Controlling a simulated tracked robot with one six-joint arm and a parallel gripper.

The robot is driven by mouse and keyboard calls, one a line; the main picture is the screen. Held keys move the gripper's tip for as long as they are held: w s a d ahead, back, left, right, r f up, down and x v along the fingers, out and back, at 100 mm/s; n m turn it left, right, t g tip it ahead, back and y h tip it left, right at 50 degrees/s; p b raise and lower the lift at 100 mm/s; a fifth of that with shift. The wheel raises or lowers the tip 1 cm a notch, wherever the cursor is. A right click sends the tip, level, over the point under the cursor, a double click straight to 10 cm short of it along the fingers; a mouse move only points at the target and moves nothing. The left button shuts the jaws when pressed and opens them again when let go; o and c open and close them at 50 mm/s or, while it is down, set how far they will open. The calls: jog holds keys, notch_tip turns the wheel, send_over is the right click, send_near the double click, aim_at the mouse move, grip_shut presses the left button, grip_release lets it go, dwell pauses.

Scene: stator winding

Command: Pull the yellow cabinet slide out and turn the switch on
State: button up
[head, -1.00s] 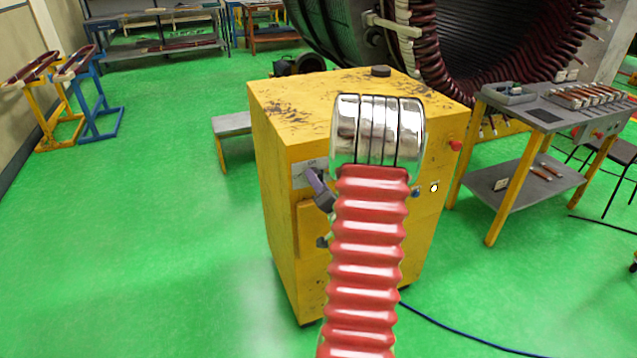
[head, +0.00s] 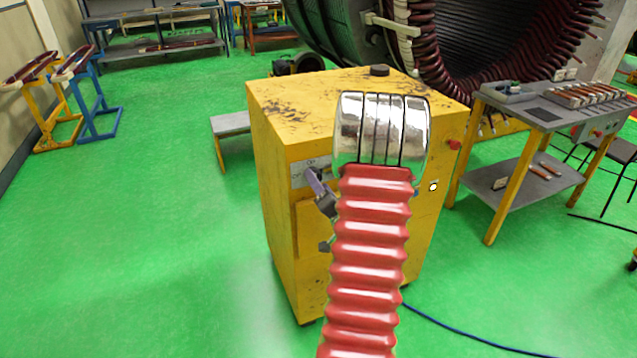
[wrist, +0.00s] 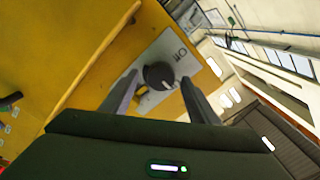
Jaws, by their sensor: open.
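The yellow cabinet (head: 285,120) stands upright in the middle of the head view, partly hidden behind my arm. Its front carries a pale ON/OFF label plate (head: 300,174). A raised yellow panel (head: 310,228), which looks like the slide, sits below the plate and apart from the switch. In the wrist view, the round black switch knob (wrist: 158,75) with a light pointer mark sits on the plate. My gripper (wrist: 160,80) is open, its two fingers on either side of the knob; contact cannot be told. In the head view, my gripper (head: 322,190) shows partly at the plate.
A red button (head: 454,145) sits on the cabinet's right face. A grey workbench (head: 540,115) with yellow legs stands close to the right, and a large stator (head: 480,50) behind. A blue cable (head: 460,335) runs along the floor. The green floor at left is open.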

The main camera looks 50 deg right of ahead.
jog(key=v, duration=1.2)
jog(key=shift+f, duration=0.1)
